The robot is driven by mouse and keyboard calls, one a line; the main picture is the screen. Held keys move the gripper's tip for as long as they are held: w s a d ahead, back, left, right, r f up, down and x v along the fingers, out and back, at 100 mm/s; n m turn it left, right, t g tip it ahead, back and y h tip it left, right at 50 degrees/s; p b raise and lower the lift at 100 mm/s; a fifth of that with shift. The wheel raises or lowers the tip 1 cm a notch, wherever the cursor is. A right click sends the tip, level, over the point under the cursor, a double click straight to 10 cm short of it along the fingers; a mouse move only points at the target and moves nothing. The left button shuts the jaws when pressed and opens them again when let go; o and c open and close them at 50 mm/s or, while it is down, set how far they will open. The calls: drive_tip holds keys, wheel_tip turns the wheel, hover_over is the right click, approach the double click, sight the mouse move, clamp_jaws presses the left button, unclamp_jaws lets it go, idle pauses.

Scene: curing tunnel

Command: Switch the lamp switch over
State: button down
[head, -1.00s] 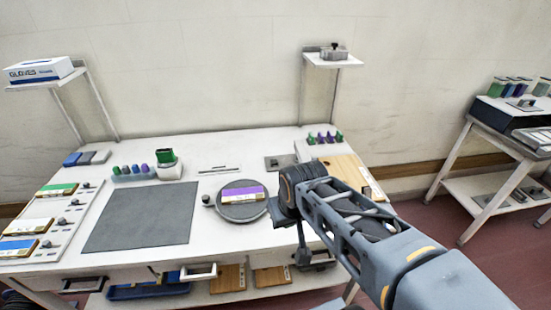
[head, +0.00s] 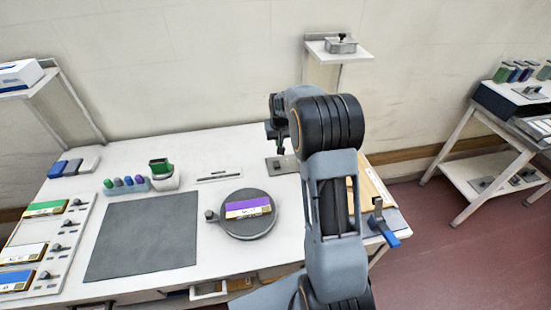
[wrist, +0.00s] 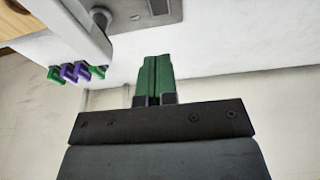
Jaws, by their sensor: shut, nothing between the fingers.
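A grey metal plate (head: 282,164) lies on the back right of the table, with a small dark fitting on it; I take it for the lamp switch, but its setting is too small to read. In the wrist view, a grey plate with a dark slot (wrist: 158,7) shows at the top edge, partly cut off. My gripper (head: 280,148) hangs over the back of the table, close to the plate, partly hidden by my arm. In the wrist view, its green fingers (wrist: 153,80) are shut together with nothing between them. I cannot tell any contact with the plate.
A round turntable (head: 248,226) carries a purple-topped box. A dark mat (head: 145,235) lies left of it. A wall shelf (head: 338,53) holds a small metal box. Green and purple clips (wrist: 76,72) and a pale post (wrist: 72,22) are near my gripper in the wrist view.

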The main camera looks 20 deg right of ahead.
sight(277, 166)
idle(0.3)
drive_tip(key=p+x, duration=0.1)
drive_tip(key=x, duration=0.3)
drive_tip(key=p+x, duration=0.1)
drive_tip(key=x, duration=0.3)
drive_tip(key=s+p+x, duration=0.1)
drive_tip(key=x, duration=0.3)
drive_tip(key=shift+a+f+p, duration=0.1)
drive_tip(key=shift+f+p, duration=0.05)
drive_tip(key=shift+p, duration=0.2)
drive_tip(key=shift+x, duration=0.85)
drive_tip(key=shift+s, duration=0.2)
drive_tip(key=shift+f, duration=0.1)
